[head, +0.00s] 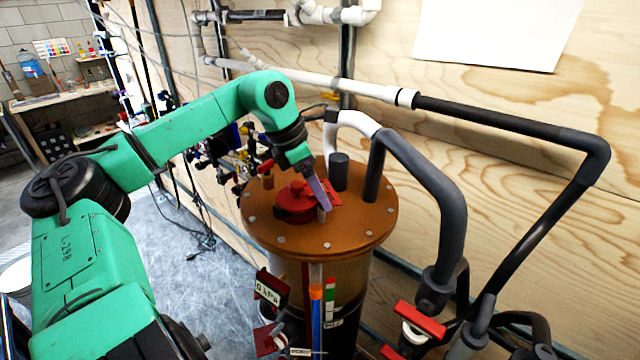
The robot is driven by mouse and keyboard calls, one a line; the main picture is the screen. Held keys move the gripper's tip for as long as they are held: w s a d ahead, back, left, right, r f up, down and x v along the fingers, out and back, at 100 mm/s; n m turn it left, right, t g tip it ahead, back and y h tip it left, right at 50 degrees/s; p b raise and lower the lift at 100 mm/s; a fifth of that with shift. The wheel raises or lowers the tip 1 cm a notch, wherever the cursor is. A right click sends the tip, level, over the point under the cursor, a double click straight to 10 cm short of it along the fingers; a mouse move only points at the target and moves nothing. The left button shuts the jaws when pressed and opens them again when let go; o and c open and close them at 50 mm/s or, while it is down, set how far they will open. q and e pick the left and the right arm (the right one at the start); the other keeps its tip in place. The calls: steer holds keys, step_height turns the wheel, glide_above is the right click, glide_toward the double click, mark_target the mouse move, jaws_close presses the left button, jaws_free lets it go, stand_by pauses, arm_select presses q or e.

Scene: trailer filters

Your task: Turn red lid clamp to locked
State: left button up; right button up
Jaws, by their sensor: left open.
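The red lid clamp (294,199) sits on top of the round orange-brown lid (350,235) of the filter vessel. A red handle part shows to the right of its round body, partly behind my gripper. My left gripper (322,203) reaches down from above, with its fingers at the right side of the clamp, touching or very close to it; I cannot tell which. The gripper is open. I cannot read the clamp's locked or unlocked position from this view. My right gripper is not in view.
Grey pipes (430,185) rise from the lid and curve down on the right. A red valve handle (420,320) is at the lower right. A pressure display (270,288) hangs at the vessel's front. A plywood wall (540,90) stands behind.

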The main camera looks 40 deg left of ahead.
arm_select(q)
steer(key=shift+w+d+f, duration=0.15)
steer(key=shift+f, duration=0.4)
steer(key=shift+s+r, duration=0.1)
steer(key=shift+s, duration=0.2)
steer(key=c, duration=0.4)
jaws_close()
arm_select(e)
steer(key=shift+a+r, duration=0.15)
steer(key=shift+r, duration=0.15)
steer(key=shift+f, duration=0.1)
